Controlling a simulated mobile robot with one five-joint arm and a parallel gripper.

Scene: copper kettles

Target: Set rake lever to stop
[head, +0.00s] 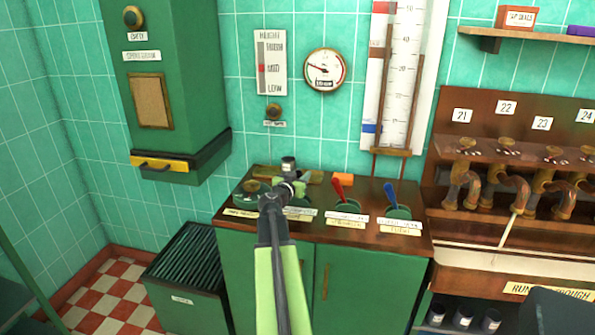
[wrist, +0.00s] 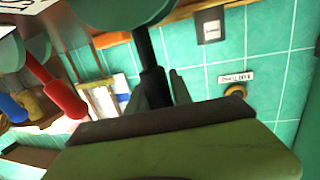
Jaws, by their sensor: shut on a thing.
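A row of levers stands on the brown console top (head: 322,190). My gripper (head: 288,187) is over the left part of this top, beside a green dome (head: 250,186). In the wrist view my gripper (wrist: 158,92) is shut on a dark lever (wrist: 147,52), which rises from a round green base (wrist: 120,12). The dark lever appears to be the rake lever, but its label is too small to read and partly covered by my arm. A red lever (head: 338,189) and a blue lever (head: 390,194) stand to the right; both also show in the wrist view.
A green cabinet (head: 365,285) supports the console. A slatted green bin (head: 188,270) stands on the floor at left, below a green wall box (head: 165,80). Numbered copper taps (head: 500,180) are at right. A round gauge (head: 325,70) hangs above.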

